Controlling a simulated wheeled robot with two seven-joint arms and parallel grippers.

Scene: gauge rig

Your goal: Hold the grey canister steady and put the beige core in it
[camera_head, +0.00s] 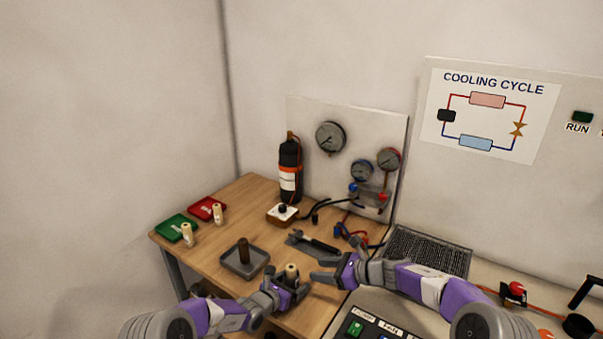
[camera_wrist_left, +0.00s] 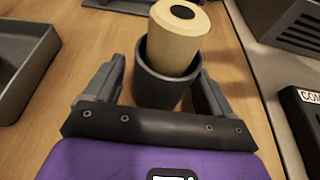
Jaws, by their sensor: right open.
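In the head view the core (camera_head: 291,271) shows above my left gripper (camera_head: 290,285). My right gripper (camera_head: 317,267) is open and empty, just right of the core and apart from it.
A grey tray (camera_head: 228,262) with a brown cylinder (camera_head: 243,250) lies left. Two more beige cylinders (camera_head: 187,235) (camera_head: 217,214) stand by the green tray (camera_head: 168,229) and the red tray (camera_head: 202,205). A dark holder (camera_head: 310,243) lies behind the grippers. A control panel (camera_head: 365,322) is in front.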

